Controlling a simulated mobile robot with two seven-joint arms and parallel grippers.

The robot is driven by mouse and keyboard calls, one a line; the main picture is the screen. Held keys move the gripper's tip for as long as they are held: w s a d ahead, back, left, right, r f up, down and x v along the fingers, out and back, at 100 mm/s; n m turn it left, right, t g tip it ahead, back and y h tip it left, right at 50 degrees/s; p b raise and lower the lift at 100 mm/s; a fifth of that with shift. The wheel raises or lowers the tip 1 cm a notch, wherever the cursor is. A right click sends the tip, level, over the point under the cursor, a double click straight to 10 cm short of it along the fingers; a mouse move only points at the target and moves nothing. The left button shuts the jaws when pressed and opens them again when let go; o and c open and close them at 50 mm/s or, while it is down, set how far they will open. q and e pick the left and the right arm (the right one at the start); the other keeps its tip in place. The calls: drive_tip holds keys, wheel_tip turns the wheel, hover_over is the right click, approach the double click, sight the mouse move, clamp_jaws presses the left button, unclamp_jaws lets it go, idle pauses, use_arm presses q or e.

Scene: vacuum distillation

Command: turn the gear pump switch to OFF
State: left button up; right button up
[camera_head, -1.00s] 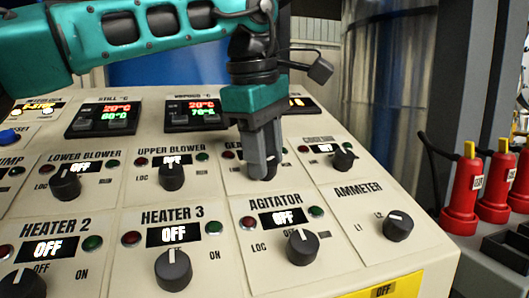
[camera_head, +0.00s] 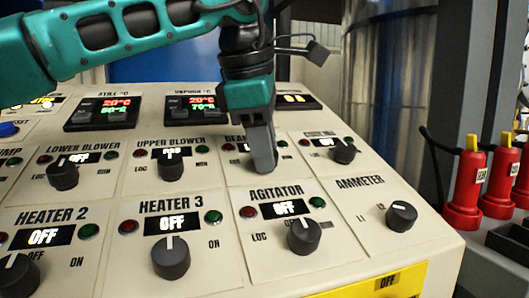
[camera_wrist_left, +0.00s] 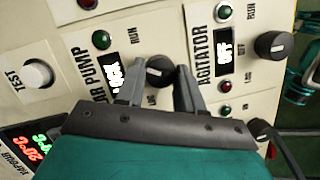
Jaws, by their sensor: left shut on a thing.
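The gear pump switch is a black round knob on the sloped control panel, seen in the left wrist view (camera_wrist_left: 158,68) between the LOC and RUN labels. My left gripper (camera_head: 263,163) is down at this knob, and its two grey fingers (camera_wrist_left: 160,82) are shut on its sides. In the head view the fingers hide the knob and most of the gear pump display. The display (camera_wrist_left: 115,75) is lit in the wrist view, but its word is hard to read. The knob's pointer direction is not clear. My right gripper is in neither view.
The agitator knob (camera_head: 304,236), upper blower knob (camera_head: 171,164) and a small knob (camera_head: 344,152) stand close around the gripper. The ammeter knob (camera_head: 401,216) is at the right. Red bottle-like objects (camera_head: 467,185) stand beyond the panel's right edge.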

use_arm(q)
drive_tip(key=shift+f+n+b, duration=0.15)
drive_tip(key=shift+n+b, duration=0.35)
drive_tip(key=shift+n, duration=0.5)
drive_tip(key=shift+s+n+t, duration=0.1)
drive_tip(key=shift+n+t, duration=0.3)
drive_tip(key=shift+n+b, duration=0.65)
drive_tip(key=shift+n, duration=0.05)
drive_tip(key=shift+s+n+t+b, duration=0.1)
drive_tip(key=shift+n+t+b, duration=0.45)
drive_tip(key=shift+n, duration=0.55)
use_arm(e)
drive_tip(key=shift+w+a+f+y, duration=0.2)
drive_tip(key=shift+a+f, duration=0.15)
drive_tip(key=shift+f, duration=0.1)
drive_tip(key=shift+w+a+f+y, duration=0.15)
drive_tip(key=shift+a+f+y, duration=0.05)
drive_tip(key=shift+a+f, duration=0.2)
use_arm(q)
drive_tip(key=o, duration=1)
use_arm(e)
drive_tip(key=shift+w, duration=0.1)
use_arm(q)
drive_tip(key=shift+o, duration=0.2)
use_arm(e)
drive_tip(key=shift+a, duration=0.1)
